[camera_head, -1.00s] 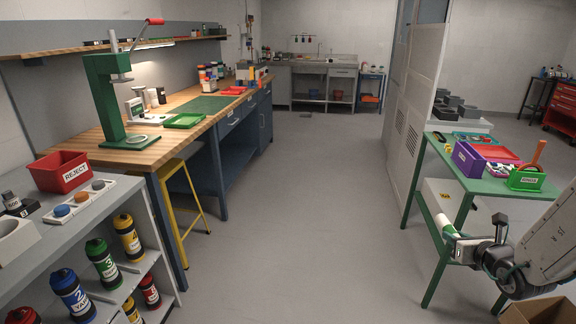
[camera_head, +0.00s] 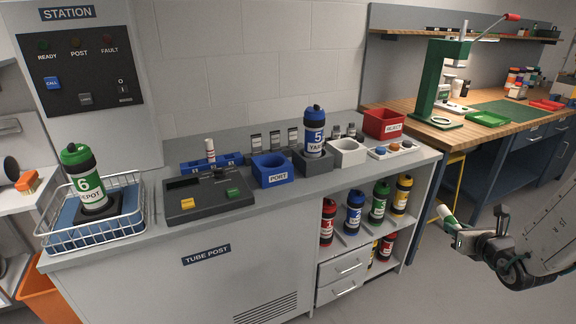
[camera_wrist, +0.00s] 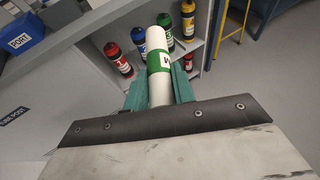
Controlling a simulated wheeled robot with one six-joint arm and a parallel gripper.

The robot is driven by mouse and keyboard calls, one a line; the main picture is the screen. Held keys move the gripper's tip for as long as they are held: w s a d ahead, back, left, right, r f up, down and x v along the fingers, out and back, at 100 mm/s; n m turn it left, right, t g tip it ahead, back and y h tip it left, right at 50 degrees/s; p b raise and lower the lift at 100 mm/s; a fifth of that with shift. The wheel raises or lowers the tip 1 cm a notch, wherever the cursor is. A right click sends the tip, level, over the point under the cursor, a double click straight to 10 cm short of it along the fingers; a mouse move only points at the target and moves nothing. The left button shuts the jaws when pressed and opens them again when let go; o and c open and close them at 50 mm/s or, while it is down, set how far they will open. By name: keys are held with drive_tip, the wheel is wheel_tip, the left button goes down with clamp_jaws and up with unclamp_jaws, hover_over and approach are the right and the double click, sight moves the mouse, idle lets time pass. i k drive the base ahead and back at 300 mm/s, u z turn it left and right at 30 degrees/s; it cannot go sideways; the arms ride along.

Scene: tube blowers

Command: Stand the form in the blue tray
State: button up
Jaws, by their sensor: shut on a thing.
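My gripper (camera_head: 455,228) is shut on the form, a rolled white paper (camera_head: 445,213) with a green band, at the right of the head view. In the wrist view the form (camera_wrist: 157,45) sticks out from between the green jaws (camera_wrist: 160,88), its band partly between them. The blue tray (camera_head: 190,168) is a low blue holder on the grey counter, behind the dark keypad box. A white roll with a red band (camera_head: 210,147) stands upright in it. My gripper is well to the right of the tray and in front of the counter.
A wire basket (camera_head: 97,228) with a green canister is at left. Shelves of several canisters sit below.

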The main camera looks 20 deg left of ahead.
sight(196, 170)
drive_tip(key=u, duration=1.45)
